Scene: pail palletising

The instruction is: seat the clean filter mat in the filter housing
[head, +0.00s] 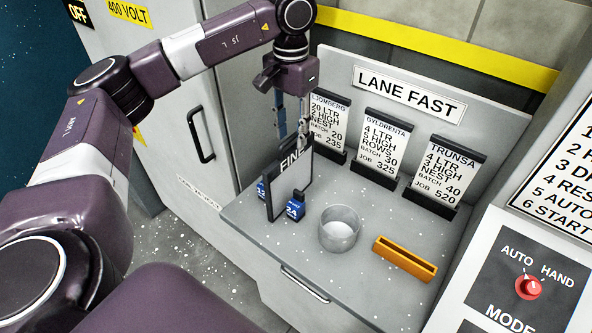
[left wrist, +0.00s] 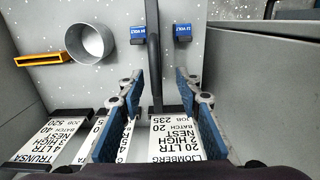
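My left gripper (head: 292,138) hangs over the shelf, fingers pointing down at the top of a dark-framed panel (head: 288,185) with a pale face marked "FIN…". In the left wrist view the panel's dark edge (left wrist: 153,55) runs between the two blue fingers, with a gap on each side; the gripper (left wrist: 159,85) is open. The panel stands upright; part of its lettering is hidden by the gripper. I see nothing I can surely name as the clean filter mat or the filter housing. My right gripper is out of view.
Blue blocks marked 24 (head: 295,207) and 12 (head: 262,190) stand by the panel. A grey round cup (head: 339,235) and an orange slotted holder (head: 404,258) are to its right. Three sign cards (head: 383,143) stand behind; a control panel (head: 520,270) is at right.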

